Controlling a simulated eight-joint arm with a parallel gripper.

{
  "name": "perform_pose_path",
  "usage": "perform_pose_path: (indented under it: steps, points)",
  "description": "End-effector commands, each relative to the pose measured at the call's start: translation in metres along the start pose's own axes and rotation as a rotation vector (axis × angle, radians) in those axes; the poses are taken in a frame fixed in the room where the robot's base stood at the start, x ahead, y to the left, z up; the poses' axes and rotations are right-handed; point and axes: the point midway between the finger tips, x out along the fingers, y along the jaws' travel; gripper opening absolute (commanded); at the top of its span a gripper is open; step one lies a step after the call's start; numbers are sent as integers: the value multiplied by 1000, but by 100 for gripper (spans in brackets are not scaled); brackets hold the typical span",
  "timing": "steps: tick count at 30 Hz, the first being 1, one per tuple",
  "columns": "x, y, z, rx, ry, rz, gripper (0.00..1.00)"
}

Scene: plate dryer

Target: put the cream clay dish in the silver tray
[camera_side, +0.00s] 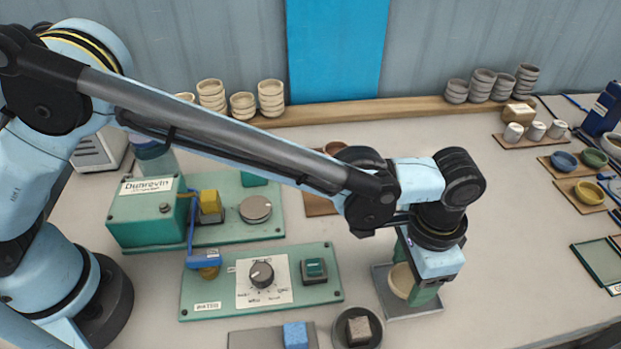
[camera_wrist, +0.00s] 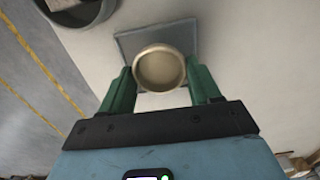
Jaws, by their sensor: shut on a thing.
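The cream clay dish (camera_side: 402,281) is a small round bowl held between the green fingers of my gripper (camera_side: 415,287). In the wrist view the dish (camera_wrist: 159,69) sits between the two fingertips of my gripper (camera_wrist: 160,80), its hollow side facing the camera. The silver tray (camera_side: 412,308) is a flat grey square on the table directly below my gripper. In the wrist view the tray (camera_wrist: 180,35) shows behind the dish. The dish hides part of the tray, and I cannot tell whether the dish touches it.
A grey round bowl holding a dark block (camera_side: 358,331) stands left of the tray. A green control panel (camera_side: 262,280) with a knob lies further left. Coloured bowls (camera_side: 589,192) sit on boards at the right. The table right of the tray is clear.

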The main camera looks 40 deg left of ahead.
Motion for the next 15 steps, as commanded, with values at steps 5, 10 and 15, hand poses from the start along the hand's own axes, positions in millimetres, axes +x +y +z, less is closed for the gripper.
perform_pose_path:
  steps: [5,10,15]
  points:
    - [0,0,0,0,0,0,32]
    - [1,0,0,0,0,0,32]
    - [4,0,0,0,0,0,32]
